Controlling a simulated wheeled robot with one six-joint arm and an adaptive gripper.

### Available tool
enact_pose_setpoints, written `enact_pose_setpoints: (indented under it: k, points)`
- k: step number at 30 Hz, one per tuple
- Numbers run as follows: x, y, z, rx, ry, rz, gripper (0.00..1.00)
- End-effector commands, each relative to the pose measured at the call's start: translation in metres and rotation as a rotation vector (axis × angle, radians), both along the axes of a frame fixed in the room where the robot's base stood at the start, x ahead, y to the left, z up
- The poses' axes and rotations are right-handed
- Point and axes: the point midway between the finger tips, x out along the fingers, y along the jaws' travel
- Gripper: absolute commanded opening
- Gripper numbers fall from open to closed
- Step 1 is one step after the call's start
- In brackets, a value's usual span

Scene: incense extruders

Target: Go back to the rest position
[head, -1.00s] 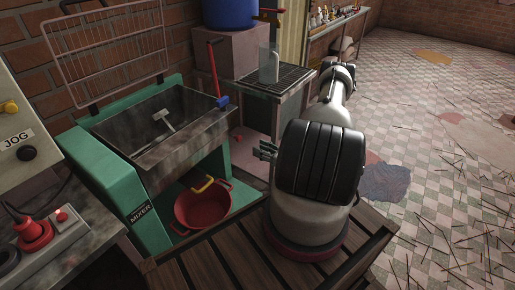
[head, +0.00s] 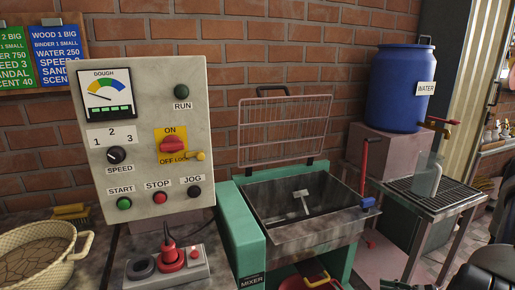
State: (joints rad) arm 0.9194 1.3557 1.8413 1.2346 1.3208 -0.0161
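My gripper is outside the head view at this moment. Only a dark piece of my arm shows at the lower right corner. Whether the gripper is open or shut, or holds anything, is hidden. No rest position is marked in the view.
A green mixer (head: 246,238) with a metal trough and raised wire guard (head: 285,132) stands in the middle. A control panel (head: 150,75) and a red plug in a socket block (head: 192,266) are left of it. A blue water barrel (head: 402,88) and a metal rack table (head: 440,204) are at right.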

Motion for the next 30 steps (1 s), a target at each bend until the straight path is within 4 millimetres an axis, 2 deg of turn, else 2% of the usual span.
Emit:
enact_pose_setpoints:
  k: [1, 6, 15, 23, 30]
  points:
    - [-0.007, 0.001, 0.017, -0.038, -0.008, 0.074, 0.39]
    - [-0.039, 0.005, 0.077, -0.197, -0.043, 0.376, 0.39]
    - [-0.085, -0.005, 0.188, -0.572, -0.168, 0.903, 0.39]
    - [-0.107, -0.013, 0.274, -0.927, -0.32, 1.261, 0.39]
    - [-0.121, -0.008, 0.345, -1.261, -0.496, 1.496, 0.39]
